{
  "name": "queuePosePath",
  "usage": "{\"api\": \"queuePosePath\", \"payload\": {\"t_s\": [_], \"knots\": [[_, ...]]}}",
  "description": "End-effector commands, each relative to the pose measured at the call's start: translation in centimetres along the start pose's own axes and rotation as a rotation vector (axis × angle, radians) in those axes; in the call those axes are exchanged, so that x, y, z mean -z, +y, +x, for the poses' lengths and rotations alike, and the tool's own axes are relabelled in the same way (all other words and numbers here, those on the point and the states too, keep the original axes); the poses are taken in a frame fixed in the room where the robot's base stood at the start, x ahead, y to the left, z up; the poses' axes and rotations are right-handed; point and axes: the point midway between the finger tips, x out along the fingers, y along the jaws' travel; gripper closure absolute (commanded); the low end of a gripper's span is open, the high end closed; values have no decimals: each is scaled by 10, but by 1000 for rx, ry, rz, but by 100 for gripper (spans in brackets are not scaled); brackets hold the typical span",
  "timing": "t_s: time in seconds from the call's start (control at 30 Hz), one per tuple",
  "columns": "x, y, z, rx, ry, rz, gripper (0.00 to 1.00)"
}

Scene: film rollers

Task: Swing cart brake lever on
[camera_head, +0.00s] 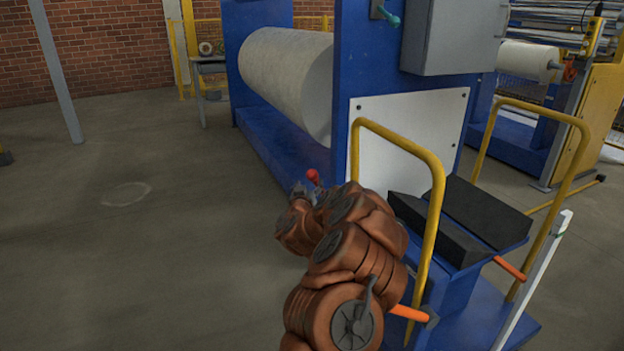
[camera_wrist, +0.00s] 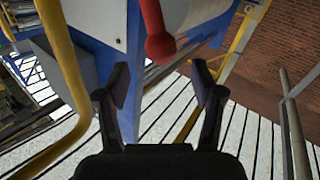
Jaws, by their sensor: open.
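The cart is blue with yellow hoop rails (camera_head: 438,200) and black sloped pads (camera_head: 485,210) on top. A lever with a red knob (camera_head: 313,177) shows just beyond my wrist in the head view. In the wrist view the red lever (camera_wrist: 158,42) hangs down from the top, with its round knob between and beyond my fingertips. My gripper (camera_wrist: 161,82) is open and empty, its two black fingers spread either side of the knob's line. In the head view my copper-coloured arm hides most of the gripper and the lever's base.
A blue machine frame with a large pale roll (camera_head: 287,78) stands behind the cart. Orange handles (camera_head: 510,268) stick out from the cart. A yellow rail (camera_wrist: 65,70) passes close on the left in the wrist view. The floor at left (camera_head: 120,250) is clear.

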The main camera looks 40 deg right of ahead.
Motion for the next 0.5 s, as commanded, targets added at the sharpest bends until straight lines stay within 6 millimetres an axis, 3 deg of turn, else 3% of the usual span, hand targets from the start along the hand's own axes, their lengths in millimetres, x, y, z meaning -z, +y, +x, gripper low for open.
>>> {"api": "queuePosePath", "payload": {"t_s": [0.5], "knots": [[-1,-1,43,2,-1,-1,33]]}}
